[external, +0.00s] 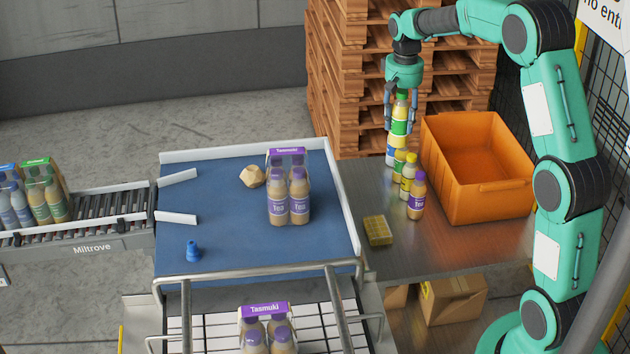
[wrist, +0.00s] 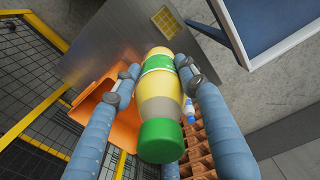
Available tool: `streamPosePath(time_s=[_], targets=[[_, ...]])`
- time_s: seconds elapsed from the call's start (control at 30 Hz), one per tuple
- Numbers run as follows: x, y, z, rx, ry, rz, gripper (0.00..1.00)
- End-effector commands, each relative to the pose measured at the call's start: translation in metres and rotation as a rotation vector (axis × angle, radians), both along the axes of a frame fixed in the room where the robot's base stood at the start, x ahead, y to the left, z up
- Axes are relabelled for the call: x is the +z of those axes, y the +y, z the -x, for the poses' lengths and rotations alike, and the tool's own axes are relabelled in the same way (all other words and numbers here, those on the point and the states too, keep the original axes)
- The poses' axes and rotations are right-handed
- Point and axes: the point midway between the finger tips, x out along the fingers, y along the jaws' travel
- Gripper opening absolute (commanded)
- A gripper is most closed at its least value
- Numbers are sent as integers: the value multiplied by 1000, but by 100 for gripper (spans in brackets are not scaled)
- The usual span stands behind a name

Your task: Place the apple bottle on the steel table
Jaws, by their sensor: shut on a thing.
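The apple bottle (external: 400,127), with a green cap, pale yellow body and green label, is upright in my gripper (external: 401,112). In the wrist view the bottle (wrist: 160,105) lies between both fingers of my gripper (wrist: 158,70), its green cap towards the camera. My gripper is shut on it. The bottle is at the far end of the steel table (external: 440,250), above and behind a row of bottles. Its base is partly hidden in the external view, so I cannot tell its exact height above the table.
Standing bottles, including a yellow one (external: 408,175) and a purple-capped one (external: 416,198), line the table beside an orange crate (external: 490,205). A yellow block (external: 378,230) lies nearer. The table's front is clear. Stacked pallets (external: 345,80) rise behind. A blue conveyor (external: 225,225) is left.

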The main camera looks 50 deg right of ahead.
Motion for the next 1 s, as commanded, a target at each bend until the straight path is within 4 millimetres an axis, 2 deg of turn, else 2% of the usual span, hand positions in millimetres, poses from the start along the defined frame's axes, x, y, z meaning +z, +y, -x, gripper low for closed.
streamPosePath(time_s=[0.13,0.37,0.57,0.7,0.8,1.0], targets=[[1,-26,10,-81,-1,1,7],[-57,-21,9,-72,3,-3,7],[-122,-21,9,-71,4,-2,7],[-179,-21,10,-71,6,-4,7],[-212,-21,9,-70,3,-3,7],[-256,-22,8,-70,0,0,7]])
